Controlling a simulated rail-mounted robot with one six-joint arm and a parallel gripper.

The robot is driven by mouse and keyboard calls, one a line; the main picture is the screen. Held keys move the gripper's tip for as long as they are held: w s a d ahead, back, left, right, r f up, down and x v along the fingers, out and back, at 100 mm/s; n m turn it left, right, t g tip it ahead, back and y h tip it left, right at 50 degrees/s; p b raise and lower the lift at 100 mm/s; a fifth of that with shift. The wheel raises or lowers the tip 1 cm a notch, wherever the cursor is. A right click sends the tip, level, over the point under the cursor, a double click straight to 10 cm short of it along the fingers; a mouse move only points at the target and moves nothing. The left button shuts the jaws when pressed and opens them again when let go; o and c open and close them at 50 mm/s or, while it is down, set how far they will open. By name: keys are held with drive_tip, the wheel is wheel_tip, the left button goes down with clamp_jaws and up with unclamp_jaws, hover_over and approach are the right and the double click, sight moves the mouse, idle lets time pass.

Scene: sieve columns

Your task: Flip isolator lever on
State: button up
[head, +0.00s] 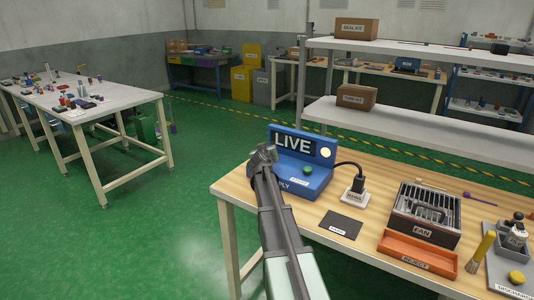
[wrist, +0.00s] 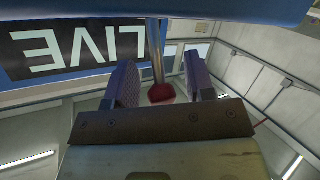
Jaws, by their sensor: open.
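The isolator is a blue box (head: 312,181) with a LIVE sign on its upright back panel, at the near left end of the wooden bench in the head view. A pale yellow lamp on its panel looks lit, and a green button sits on its base. My gripper (head: 264,154) is at the box's left side. In the wrist view, my gripper (wrist: 160,80) is open, with one finger on each side of a metal lever with a red knob (wrist: 161,93). I cannot tell whether either finger touches it. The LIVE sign (wrist: 75,48) appears upside down there. My gripper hides the lever in the head view.
A black plug on a white socket (head: 355,190) stands right of the box, with a cable between them. A dark card (head: 341,224), a FAN unit (head: 424,214) and an orange REJECT tray (head: 417,253) lie further right. White shelves (head: 420,125) rise behind. The floor left of the bench is clear.

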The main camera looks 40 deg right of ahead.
drive_tip(key=p+v, duration=0.2)
drive_tip(key=v, duration=0.8)
drive_tip(key=shift+s+a+p, duration=0.3)
drive_tip(key=shift+p, duration=0.05)
